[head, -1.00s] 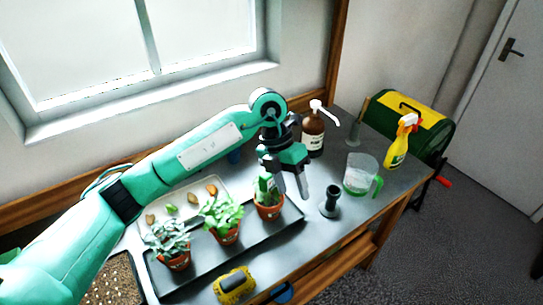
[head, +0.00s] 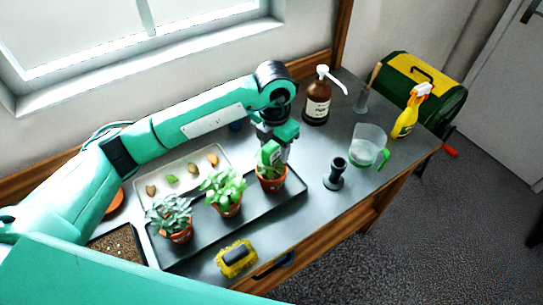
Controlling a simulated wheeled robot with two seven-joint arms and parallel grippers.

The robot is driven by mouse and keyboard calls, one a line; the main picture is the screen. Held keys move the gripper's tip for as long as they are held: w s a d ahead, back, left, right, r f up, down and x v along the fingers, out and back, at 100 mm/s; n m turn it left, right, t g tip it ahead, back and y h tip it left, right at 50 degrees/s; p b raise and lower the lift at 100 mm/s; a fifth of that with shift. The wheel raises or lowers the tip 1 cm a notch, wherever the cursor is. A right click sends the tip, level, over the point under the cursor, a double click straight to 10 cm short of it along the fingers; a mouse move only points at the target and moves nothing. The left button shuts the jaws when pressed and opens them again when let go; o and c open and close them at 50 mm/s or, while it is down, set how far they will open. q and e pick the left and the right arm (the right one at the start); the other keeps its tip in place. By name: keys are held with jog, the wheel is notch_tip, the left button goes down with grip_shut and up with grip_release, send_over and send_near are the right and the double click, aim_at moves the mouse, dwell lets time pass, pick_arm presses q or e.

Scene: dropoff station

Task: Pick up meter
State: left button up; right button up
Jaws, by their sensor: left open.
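The meter (head: 237,258) is a yellow handheld device with a dark screen. It lies near the front edge of the grey table, in front of the black plant tray. My left gripper (head: 281,152) points down at the rightmost potted plant, behind and to the right of the meter and well apart from it. Its jaws are open, and the fingertips are partly hidden by the plant's leaves. I cannot tell whether they touch the plant. My right gripper is not in view.
The black tray (head: 262,220) holds three potted plants. A white tray (head: 223,152) stands behind it. A black cylinder (head: 335,174), a measuring jug (head: 366,148), a brown pump bottle (head: 317,100) and a yellow spray bottle (head: 406,121) stand to the right.

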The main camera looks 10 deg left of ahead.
aim_at(272, 164)
pick_arm(q)
jog(key=shift+a+f+p, duration=0.1)
jog(key=shift+f+p, duration=0.2)
jog(key=f, duration=0.1)
jog(key=f+p, duration=0.1)
jog(key=f, duration=0.1)
jog(key=shift+a+f+p, duration=0.2)
jog(key=shift+a+p, duration=0.1)
jog(key=shift+p, duration=0.05)
jog(key=shift+f, duration=0.5)
jog(key=shift+d, duration=0.1)
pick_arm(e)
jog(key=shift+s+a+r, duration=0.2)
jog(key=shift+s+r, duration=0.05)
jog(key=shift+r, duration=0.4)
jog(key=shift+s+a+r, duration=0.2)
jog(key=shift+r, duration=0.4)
pick_arm(q)
jog(key=c, duration=1.1)
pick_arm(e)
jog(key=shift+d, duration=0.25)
